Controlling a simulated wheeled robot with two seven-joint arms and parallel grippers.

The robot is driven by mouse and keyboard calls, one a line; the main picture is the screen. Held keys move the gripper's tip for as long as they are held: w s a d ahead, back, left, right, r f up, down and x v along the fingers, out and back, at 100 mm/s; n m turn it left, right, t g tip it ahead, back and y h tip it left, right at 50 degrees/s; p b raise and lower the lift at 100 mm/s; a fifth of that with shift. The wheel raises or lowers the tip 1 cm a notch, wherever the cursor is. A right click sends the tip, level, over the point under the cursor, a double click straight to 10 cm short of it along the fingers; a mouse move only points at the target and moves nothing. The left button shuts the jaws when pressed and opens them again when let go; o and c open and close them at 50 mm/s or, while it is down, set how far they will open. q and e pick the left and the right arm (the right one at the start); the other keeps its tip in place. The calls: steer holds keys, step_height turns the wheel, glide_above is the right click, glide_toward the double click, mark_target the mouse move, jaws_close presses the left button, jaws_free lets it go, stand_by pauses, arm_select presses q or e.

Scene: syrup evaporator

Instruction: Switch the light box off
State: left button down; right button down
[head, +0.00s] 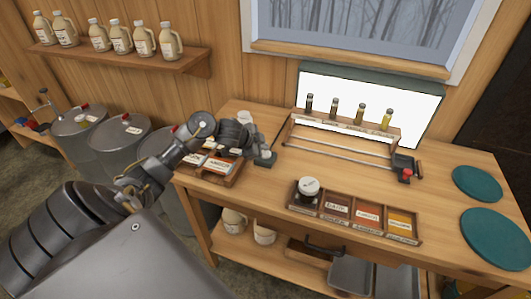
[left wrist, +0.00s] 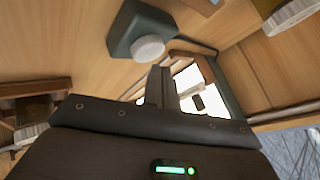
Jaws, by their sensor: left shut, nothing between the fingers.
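The light box (head: 425,110) stands at the back of the wooden bench, its panel glowing white in a grey-green frame. Part of the bright panel also shows in the left wrist view (left wrist: 188,78). A small dark green box (head: 264,162) with a round white button sits on the bench left of the light box. In the left wrist view the white button (left wrist: 148,49) is just beyond my fingertips. My left gripper (head: 254,143) is shut and empty, close to this box; I cannot tell whether it touches. My right gripper is not in view.
A rack (head: 345,122) with several vials stands before the light box. A small device with a red button (head: 406,174) is at its right. A divided label tray (head: 365,225) holds a white-lidded jar (head: 308,187). Another tray (head: 213,173) lies beneath my left arm.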

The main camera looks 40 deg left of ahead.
arm_select(q)
steer(key=shift+f, duration=0.1)
steer(key=shift+f, duration=0.4)
steer(key=shift+f+b, duration=0.3)
stand_by(0.6)
steer(key=shift+r, duration=0.1)
steer(key=shift+r+p, duration=0.7)
steer(key=shift+p, duration=0.25)
steer(key=shift+r, duration=0.1)
step_height(320, 180, up, 6)
steer(key=p, duration=0.7)
